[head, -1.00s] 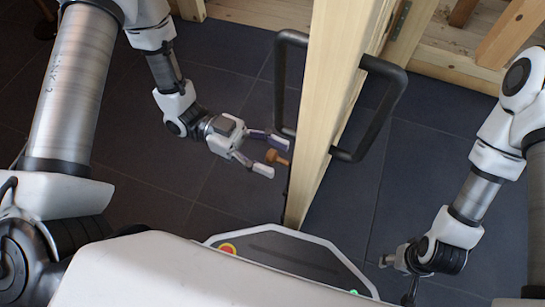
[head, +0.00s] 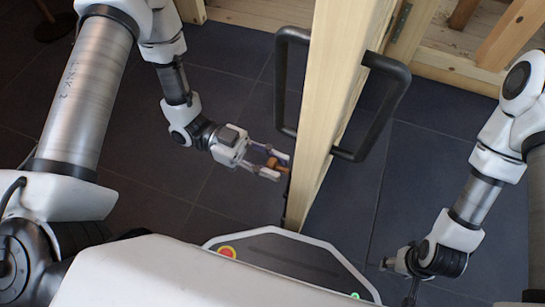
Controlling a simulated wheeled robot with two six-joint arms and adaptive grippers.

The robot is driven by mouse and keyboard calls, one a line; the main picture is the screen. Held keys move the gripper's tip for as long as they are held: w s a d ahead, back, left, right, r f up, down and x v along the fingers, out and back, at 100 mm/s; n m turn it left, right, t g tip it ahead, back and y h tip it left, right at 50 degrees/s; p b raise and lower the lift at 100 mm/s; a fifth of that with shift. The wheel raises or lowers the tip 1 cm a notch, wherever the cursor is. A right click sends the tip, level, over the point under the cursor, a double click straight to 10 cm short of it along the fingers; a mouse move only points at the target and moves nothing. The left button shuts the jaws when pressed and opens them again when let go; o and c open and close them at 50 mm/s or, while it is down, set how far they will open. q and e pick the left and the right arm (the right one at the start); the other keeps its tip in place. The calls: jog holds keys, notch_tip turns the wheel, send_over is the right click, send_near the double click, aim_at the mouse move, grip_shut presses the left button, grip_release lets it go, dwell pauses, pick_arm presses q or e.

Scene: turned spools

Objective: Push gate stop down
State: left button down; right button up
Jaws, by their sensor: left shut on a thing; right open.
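The gate (head: 335,110) is a pale wooden panel seen nearly edge-on, with a black loop handle on each face. A small orange-brown wooden knob (head: 272,162), which looks like the gate stop, is at the left face of the gate, low and near its front end. My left gripper (head: 275,165) comes from the left and is shut on this knob, with its fingertips close to the gate's face. The fingers partly hide the knob. My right gripper (head: 396,280) is open and empty, low on the right side of the gate, apart from it. My own arm partly hides it.
The black left handle (head: 281,85) hangs just above my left fingers. The black right handle (head: 385,105) is on the other face. Wooden framing (head: 450,60) stands at the back. The dark tiled floor (head: 225,95) is clear on both sides.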

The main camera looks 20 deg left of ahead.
pick_arm(q)
jog(key=c, duration=0.9)
grip_release()
jog(key=shift+f, duration=0.3)
jog(key=shift+o, duration=0.2)
jog(key=shift+r, duration=0.1)
jog(key=shift+w+a, duration=0.15)
jog(key=shift+a, duration=0.35)
jog(key=w+a, duration=0.1)
jog(key=a, duration=1)
jog(key=shift+w, duration=0.3)
jog(key=shift+d, duration=0.1)
